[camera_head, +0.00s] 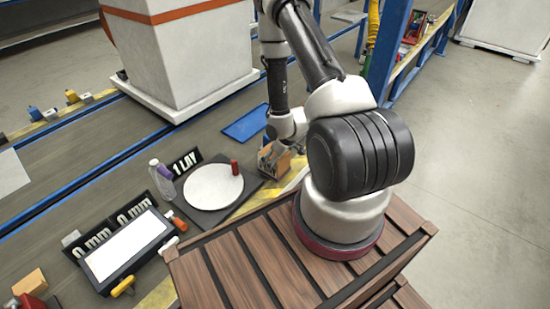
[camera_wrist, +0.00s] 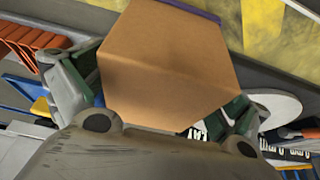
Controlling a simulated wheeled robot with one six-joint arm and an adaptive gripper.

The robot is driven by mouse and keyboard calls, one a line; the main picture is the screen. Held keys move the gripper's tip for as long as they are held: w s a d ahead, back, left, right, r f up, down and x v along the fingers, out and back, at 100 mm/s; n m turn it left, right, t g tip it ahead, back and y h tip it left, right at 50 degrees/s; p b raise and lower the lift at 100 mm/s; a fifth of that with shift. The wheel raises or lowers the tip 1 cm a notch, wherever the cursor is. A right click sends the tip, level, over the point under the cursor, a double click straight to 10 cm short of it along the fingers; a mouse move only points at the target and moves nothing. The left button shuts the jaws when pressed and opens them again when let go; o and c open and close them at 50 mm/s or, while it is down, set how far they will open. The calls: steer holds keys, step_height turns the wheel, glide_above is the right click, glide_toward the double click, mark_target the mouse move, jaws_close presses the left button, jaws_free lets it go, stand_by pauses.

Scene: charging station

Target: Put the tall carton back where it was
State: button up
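A plain brown carton (camera_wrist: 170,62) fills the middle of the wrist view, tilted in the picture, between the two green-padded fingers of my gripper (camera_wrist: 165,92). The fingers lie against its two sides, so my gripper looks shut on it. In the head view the carton (camera_head: 271,161) shows small below my wrist, beside the dark mat with the white disc. My gripper (camera_head: 280,147) is partly hidden there by my own arm. I cannot tell whether the carton's underside touches the surface.
A framed white panel (camera_head: 125,245) and a small tan box (camera_head: 30,283) lie at lower left. A blue tray (camera_head: 246,122) lies behind. A large white cabinet (camera_head: 190,55) rises at the back.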

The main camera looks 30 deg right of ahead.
steer(key=v, duration=1.2)
steer(key=shift+w+d+r, duration=0.1)
steer(key=shift+r, duration=0.35)
step_height(320, 180, up, 24)
steer(key=s+m+h, duration=0.2)
steer(key=h, duration=0.1)
steer(key=s+a+r+m, duration=0.1)
steer(key=s+a+r, duration=0.2)
steer(key=s+r, duration=0.4)
steer(key=s+a+r+m+y, duration=0.1)
steer(key=s+a+r, duration=0.3)
steer(key=s+r, duration=0.3)
steer(key=s, duration=0.3)
steer(key=shift+s+r, duration=0.25)
steer(key=shift+r, duration=0.15)
